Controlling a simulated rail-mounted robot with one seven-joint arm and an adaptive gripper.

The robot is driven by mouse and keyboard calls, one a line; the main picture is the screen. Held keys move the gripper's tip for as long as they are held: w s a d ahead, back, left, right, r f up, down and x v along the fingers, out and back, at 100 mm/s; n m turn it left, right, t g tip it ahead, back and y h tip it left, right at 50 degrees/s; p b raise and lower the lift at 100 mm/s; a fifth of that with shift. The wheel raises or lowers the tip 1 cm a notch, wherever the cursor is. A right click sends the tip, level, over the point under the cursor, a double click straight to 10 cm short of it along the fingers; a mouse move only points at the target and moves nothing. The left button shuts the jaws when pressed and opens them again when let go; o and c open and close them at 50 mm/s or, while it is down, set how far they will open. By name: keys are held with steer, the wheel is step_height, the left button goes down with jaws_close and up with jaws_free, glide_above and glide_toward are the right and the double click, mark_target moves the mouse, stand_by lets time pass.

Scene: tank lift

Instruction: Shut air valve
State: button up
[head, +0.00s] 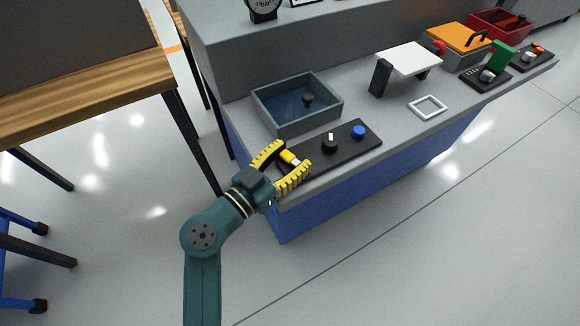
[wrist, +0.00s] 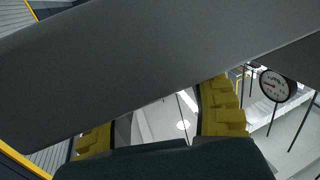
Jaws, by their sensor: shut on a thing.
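A black control panel (head: 369,142) lies on the near left of the grey bench top. It carries a small yellow handle with a white part (head: 288,157), a black knob (head: 330,145) with a white mark and a blue knob (head: 358,131). No label is readable, but the yellow handle appears to be the air valve. My gripper (head: 295,153) is at the panel's left end, its ribbed yellow fingers closed around the yellow handle. In the wrist view a broad grey surface (wrist: 150,60) hides the fingertips and the grip.
A grey tank (head: 272,117) with blue inside stands just behind the panel. A white plate on black supports (head: 408,59), a white square frame (head: 429,106) and an orange-lidded box (head: 459,40) are farther right. A round gauge (wrist: 274,86) shows in the wrist view.

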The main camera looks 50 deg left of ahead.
steer(key=m+h, duration=0.1)
steer(key=m+h+b, duration=0.1)
steer(key=h, duration=0.1)
steer(key=shift+w, duration=0.25)
steer(key=shift+w+m+h, duration=0.15)
steer(key=shift+m+h, duration=0.55)
steer(key=shift+h, duration=0.6)
steer(key=shift+g+h, duration=0.3)
steer(key=o, duration=1.2)
steer(key=v, duration=1.2)
